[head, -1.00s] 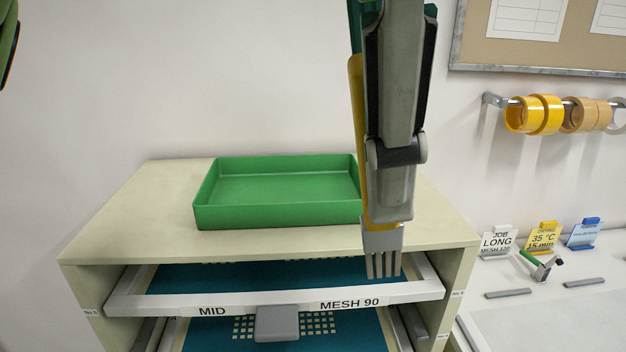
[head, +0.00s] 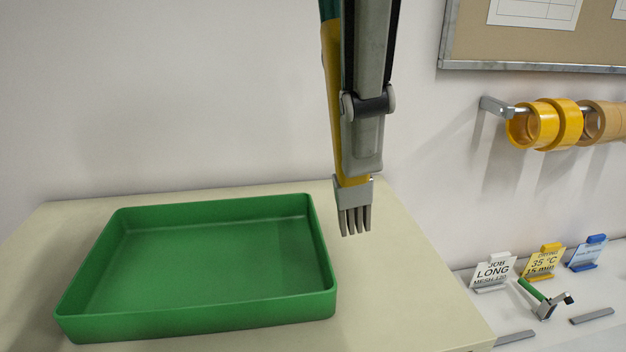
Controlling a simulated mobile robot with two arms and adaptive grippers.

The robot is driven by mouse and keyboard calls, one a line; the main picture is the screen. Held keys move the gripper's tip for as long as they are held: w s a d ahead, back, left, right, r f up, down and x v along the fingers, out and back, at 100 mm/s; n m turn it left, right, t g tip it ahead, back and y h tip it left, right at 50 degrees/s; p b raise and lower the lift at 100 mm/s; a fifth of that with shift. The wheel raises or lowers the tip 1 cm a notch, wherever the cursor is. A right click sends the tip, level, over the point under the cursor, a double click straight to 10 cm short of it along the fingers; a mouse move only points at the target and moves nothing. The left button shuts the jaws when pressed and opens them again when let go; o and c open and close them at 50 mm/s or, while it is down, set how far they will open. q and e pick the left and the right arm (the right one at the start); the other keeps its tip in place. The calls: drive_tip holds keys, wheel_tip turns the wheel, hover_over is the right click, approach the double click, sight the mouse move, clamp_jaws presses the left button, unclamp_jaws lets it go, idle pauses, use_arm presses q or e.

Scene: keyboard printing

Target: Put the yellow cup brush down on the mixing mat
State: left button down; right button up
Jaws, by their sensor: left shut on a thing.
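My left gripper (head: 363,145) hangs down from the top centre and is shut on the yellow cup brush (head: 353,193). The brush has a yellow handle along the gripper's left side and a grey, pronged end pointing down. Its end shows just right of the green tray, in front of the pale cabinet top; I cannot tell its height above it. The gripper hides part of the handle. I cannot make out a mixing mat in this view. My right gripper is not in view.
A green tray (head: 200,325), empty, lies on the cabinet top (head: 405,285). At right, a white bench holds label cards (head: 493,270) and a green-handled tool (head: 533,291). Tape rolls (head: 533,125) hang on a wall rail above.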

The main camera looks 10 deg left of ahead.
use_arm(q)
drive_tip(key=w+a+f+p, duration=0.2)
drive_tip(key=w+f+p, duration=0.1)
drive_tip(key=w+f, duration=0.7)
drive_tip(key=shift+w+a+f+p, duration=0.15)
drive_tip(key=shift+w+f+p, duration=0.25)
drive_tip(key=shift+f, duration=0.35)
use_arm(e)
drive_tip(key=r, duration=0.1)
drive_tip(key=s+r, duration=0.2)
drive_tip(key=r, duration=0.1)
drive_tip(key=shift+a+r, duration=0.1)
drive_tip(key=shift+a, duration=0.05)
use_arm(q)
drive_tip(key=shift+f, duration=0.1)
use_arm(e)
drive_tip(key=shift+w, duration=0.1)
use_arm(q)
drive_tip(key=shift+f+b, duration=0.15)
drive_tip(key=shift+b, duration=0.15)
drive_tip(key=c, duration=2)
unclamp_jaws()
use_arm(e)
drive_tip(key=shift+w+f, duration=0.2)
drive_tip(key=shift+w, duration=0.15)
